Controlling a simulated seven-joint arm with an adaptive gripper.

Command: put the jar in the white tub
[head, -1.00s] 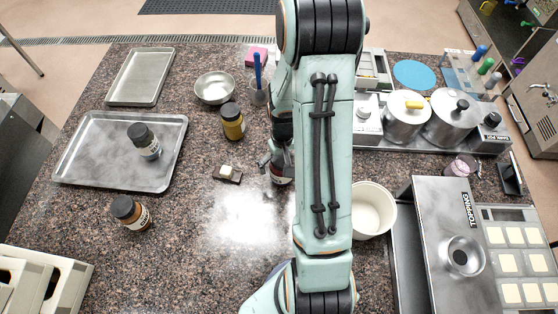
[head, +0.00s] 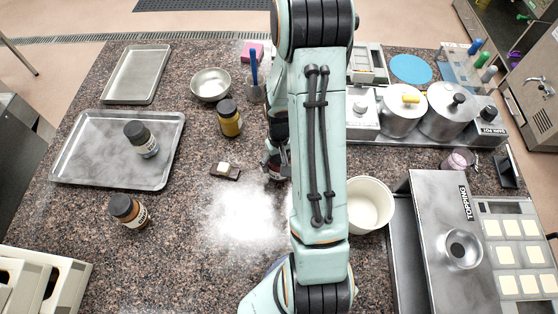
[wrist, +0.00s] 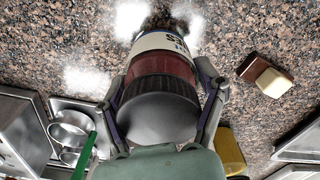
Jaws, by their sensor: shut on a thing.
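My gripper (wrist: 165,78) is shut on a jar with a black ridged lid, red contents and a white label (wrist: 160,62). One finger shows on each side of the jar in the wrist view. In the head view the jar (head: 275,172) is partly hidden by my arm, at the middle of the counter; I cannot tell whether it touches the counter. The white tub (head: 371,203) stands to the right of my arm, its left edge hidden behind it. The inside I can see looks empty.
A yellow jar (head: 230,119), a brown jar (head: 128,211) and a dark-lidded jar (head: 141,139) on a metal tray (head: 85,170) stand to the left. A small dark block with a pale top (head: 224,171) lies nearby. The topping unit (head: 440,235) flanks the tub's right.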

